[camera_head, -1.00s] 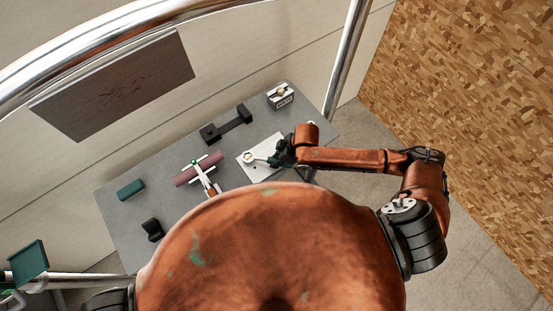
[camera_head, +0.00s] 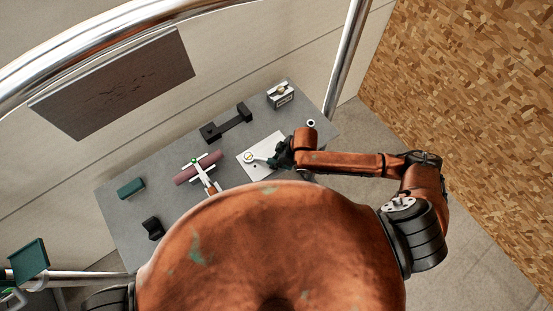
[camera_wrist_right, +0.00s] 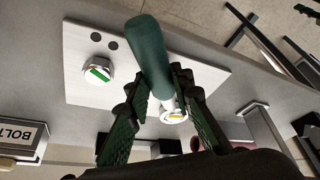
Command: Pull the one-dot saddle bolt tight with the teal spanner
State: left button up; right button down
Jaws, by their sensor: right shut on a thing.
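The teal spanner (camera_wrist_right: 150,55) is between the green fingers of my right gripper (camera_wrist_right: 158,85), which is shut on its handle. The spanner's pale head sits at a yellow-marked bolt (camera_wrist_right: 174,114) in the right wrist view; I cannot tell how fully it seats. In the head view my right gripper (camera_head: 283,155) is over the right side of the white saddle plate (camera_head: 268,145), and the pale spanner shaft reaches left to a round bolt head (camera_head: 248,157). A green-marked bolt (camera_wrist_right: 98,72) stands apart on the plate, near two dark dots. My left gripper is not in view.
The grey table (camera_head: 165,167) also bears a dark bracket (camera_head: 227,124), a labelled box (camera_head: 280,95), a mauve roll (camera_head: 190,174) under a pale cross-shaped tool, a teal block (camera_head: 131,189), a black block (camera_head: 153,228) and a small ring (camera_head: 311,123). A chrome rail (camera_head: 346,60) rises behind.

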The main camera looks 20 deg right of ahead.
jog(key=shift+s+a, duration=0.15)
jog(key=shift+s, duration=0.05)
dwell(0.4)
jog(key=shift+s+a+m, duration=0.3)
jog(key=shift+s+m, duration=0.1)
jog(key=shift+m, duration=0.3)
jog(key=shift+s+a+t, duration=0.1)
jog(key=shift+t, duration=0.2)
jog(key=shift+s+a+m+h, duration=0.25)
jog(key=shift+m+h, duration=0.05)
jog(key=shift+m, duration=0.1)
jog(key=shift+s+a, duration=0.1)
jog(key=shift+s, duration=0.05)
jog(key=shift+s+a+m, duration=0.25)
jog(key=shift+a+m, duration=0.1)
jog(key=shift+m, duration=0.25)
jog(key=shift+s+a+t, duration=0.1)
jog(key=shift+t, duration=0.2)
jog(key=shift+s+a+m+h, duration=0.25)
jog(key=shift+a+m+h, duration=0.05)
jog(key=shift+m, duration=0.2)
